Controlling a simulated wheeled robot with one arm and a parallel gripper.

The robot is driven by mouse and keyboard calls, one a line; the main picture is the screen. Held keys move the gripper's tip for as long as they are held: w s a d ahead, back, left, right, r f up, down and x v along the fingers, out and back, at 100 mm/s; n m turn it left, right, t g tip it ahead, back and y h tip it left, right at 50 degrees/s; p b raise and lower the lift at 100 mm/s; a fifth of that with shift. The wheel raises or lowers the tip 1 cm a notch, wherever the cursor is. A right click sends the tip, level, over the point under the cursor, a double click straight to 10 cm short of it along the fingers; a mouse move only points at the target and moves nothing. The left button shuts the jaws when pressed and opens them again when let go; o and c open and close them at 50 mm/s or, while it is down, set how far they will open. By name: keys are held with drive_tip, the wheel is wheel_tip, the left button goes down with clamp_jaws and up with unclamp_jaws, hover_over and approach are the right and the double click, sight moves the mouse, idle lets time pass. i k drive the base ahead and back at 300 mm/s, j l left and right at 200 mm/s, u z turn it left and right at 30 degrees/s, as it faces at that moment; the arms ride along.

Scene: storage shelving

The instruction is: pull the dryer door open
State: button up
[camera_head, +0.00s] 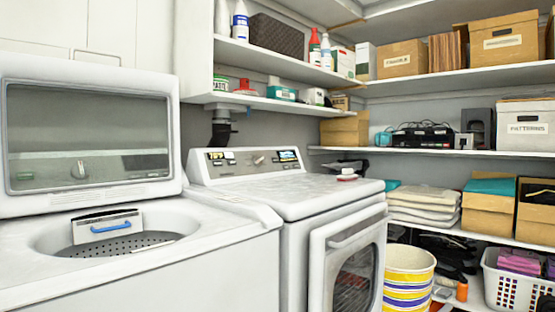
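The dryer (300,192) is the white machine in the middle of the head view, with a control panel (255,161) at its back. Its front door (322,270) is white with a dark window (355,283) and a bar handle (357,232) along the top. The door looks closed, or nearly so; its lower part is cut off by the bottom edge of the picture. My gripper is not in view.
A top-loading washer (240,233) with its lid (88,128) raised stands close on the left. A striped bucket (408,278) stands right of the dryer door, near a white laundry basket (505,288). Loaded shelves (440,150) line the back and right.

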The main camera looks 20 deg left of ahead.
sight(347, 266)
drive_tip(key=u, duration=0.75)
drive_tip(key=i+l+u, duration=0.2)
drive_tip(key=i+l, duration=0.5)
drive_tip(key=i, duration=0.3)
drive_tip(key=i+l+u, duration=0.25)
drive_tip(key=i+l, duration=0.6)
drive_tip(key=i, duration=0.1)
